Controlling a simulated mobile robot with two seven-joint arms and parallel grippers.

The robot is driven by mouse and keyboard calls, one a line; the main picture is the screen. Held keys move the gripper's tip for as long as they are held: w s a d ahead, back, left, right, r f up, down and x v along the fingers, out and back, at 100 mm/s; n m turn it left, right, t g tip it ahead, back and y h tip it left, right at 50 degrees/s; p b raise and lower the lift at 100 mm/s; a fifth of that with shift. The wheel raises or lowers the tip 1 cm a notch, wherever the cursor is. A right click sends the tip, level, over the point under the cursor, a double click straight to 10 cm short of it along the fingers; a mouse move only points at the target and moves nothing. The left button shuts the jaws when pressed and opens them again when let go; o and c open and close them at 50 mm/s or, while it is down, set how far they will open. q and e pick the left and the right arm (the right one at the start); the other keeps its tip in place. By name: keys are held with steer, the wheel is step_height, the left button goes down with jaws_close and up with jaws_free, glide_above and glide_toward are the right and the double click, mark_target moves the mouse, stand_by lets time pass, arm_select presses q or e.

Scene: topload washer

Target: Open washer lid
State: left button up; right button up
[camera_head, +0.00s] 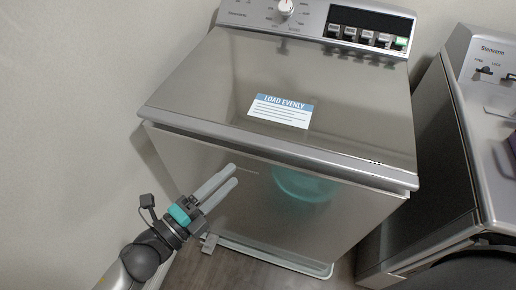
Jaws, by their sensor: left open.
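The topload washer (210,190) stands in the middle of the head view. Its lid (195,85) is closed, a glossy grey panel with a "LOAD EVENLY" label (281,110) near its front edge (300,150). My left gripper (231,174) comes in from the lower left, in front of the washer's front panel and below the lid's front edge. Its two pale fingers point up and right and hold nothing. I cannot tell how far they are from the panel. My right gripper is not in view.
A control panel with a knob (286,7) and buttons (367,37) runs along the washer's back. A second grey machine (478,110) stands close on the right, with a narrow gap between. A bare wall (70,110) is on the left.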

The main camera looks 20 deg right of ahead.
mark_target(261, 149)
arm_select(q)
steer(key=x, duration=1)
steer(key=shift+w+d, duration=0.1)
jaws_close()
stand_by(1.1)
